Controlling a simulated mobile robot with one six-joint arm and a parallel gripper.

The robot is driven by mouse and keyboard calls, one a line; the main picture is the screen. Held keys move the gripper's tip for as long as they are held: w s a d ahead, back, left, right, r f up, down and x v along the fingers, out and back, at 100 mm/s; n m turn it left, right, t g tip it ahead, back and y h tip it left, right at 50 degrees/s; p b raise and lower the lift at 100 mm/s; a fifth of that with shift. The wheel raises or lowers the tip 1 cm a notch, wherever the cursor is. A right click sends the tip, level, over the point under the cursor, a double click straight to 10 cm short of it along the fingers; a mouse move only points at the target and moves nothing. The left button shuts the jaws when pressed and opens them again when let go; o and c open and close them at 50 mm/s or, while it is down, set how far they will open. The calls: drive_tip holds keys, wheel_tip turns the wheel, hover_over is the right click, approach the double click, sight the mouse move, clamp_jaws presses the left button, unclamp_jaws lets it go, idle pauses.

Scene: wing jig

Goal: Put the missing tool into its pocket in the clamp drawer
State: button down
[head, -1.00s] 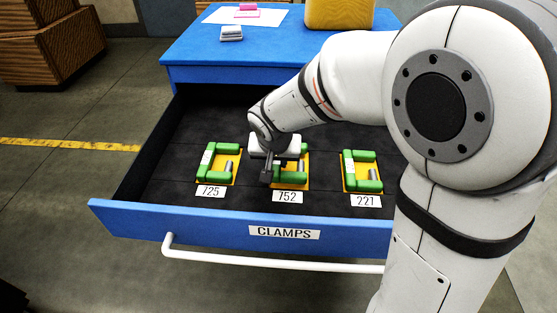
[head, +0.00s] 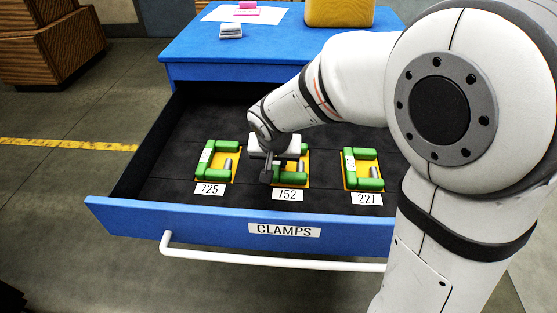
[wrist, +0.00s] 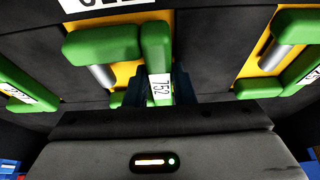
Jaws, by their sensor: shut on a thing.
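The green clamp labelled 752 (wrist: 158,62) is between my gripper's fingers in the wrist view, and my gripper (wrist: 160,88) is shut on it. In the head view my gripper (head: 268,172) points down at the middle pocket of the open clamp drawer (head: 180,217). The clamp (head: 297,176) lies at that yellow pocket (head: 304,164), behind the label 752 (head: 287,195). My gripper hides part of it, and I cannot tell whether it sits fully down in the pocket.
Green clamps lie in the left pocket, 725 (head: 211,160), and the right pocket, 221 (head: 350,165). The blue worktop (head: 270,45) behind holds a yellow bin (head: 340,12), a grey object (head: 231,31) and a pink object (head: 247,10). Dark drawer floor is bare around the pockets.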

drive_tip(key=c, duration=1.1)
unclamp_jaws()
drive_tip(key=shift+c, duration=0.2)
drive_tip(key=v, duration=0.8)
drive_tip(key=shift+p, duration=0.35)
drive_tip(key=s+d+r+g+p, duration=0.1)
drive_tip(key=s+d+r+p, duration=0.2)
drive_tip(key=s+d, duration=0.4)
drive_tip(key=s+d+r+p, duration=0.2)
drive_tip(key=s+d, duration=0.5)
drive_tip(key=d, duration=0.4)
drive_tip(key=shift+s+d+r+g+p, duration=0.15)
drive_tip(key=shift+s+r+g+p, duration=0.2)
drive_tip(key=shift+p, duration=0.4)
